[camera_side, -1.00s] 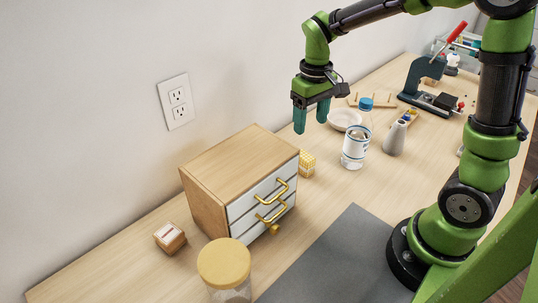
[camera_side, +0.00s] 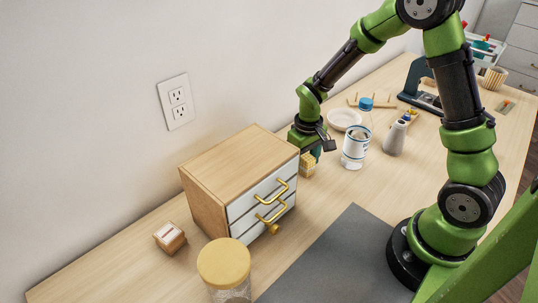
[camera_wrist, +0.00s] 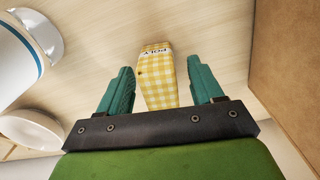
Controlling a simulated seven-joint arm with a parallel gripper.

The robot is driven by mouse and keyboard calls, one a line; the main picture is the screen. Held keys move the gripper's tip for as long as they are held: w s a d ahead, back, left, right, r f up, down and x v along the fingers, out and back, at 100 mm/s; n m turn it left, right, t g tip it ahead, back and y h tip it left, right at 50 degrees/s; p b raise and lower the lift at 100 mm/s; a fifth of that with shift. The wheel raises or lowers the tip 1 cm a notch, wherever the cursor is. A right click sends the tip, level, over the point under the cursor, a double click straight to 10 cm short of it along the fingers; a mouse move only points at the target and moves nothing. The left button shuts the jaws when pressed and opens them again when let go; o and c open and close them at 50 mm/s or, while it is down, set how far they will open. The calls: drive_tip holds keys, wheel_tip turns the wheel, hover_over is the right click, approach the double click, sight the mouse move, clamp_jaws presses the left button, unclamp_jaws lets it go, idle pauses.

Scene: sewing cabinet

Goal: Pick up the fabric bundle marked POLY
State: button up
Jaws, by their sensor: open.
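The fabric bundle marked POLY (camera_wrist: 158,78) is a yellow and white checked block with a white label. In the wrist view it stands between the two teal fingers of my gripper (camera_wrist: 162,88), with a gap on each side. The fingers are open and hold nothing. In the side view the bundle (camera_side: 307,166) sits on the table beside the cabinet's right end, and my gripper (camera_side: 317,153) is low, just behind it. The cabinet and gripper partly hide that spot.
The wooden cabinet (camera_side: 225,166) with gold-handled drawers stands close on the left in the side view. A white-and-blue container (camera_side: 354,152), a grey vase (camera_side: 395,139) and a white dish (camera_side: 344,118) stand to the right. A grey mat (camera_side: 335,262) lies in front.

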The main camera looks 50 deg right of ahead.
drive_tip(key=shift+f, duration=0.1)
drive_tip(key=shift+c, duration=0.3)
drive_tip(key=c, duration=1)
